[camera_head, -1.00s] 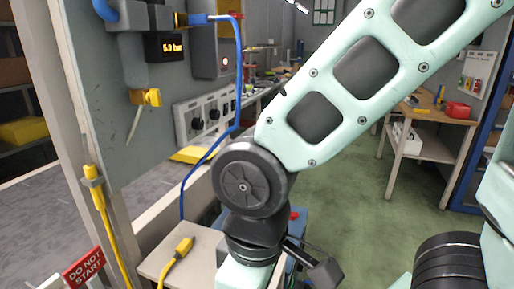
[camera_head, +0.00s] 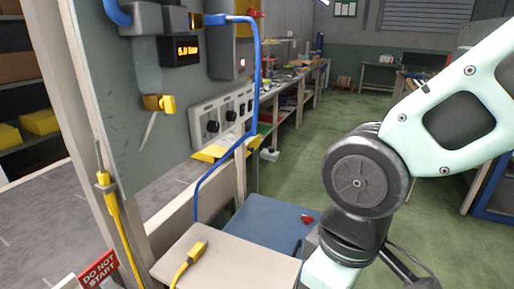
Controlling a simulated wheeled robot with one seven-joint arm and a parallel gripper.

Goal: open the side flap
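I cannot tell for certain which part is the side flap. A grey upright panel (camera_head: 150,100) fills the left of the view. My gripper is not in view. My arm stands at the right, its dark round joint in front of the floor, and its lower end leaves the bottom edge.
A blue surface (camera_head: 270,228) with a small red item (camera_head: 307,218) lies behind the beige panel. A blue hose (camera_head: 257,90) hangs in a loop. A yellow cable (camera_head: 118,228) and a red DO NOT START sign (camera_head: 98,270) are at lower left. Green floor (camera_head: 300,150) is open behind.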

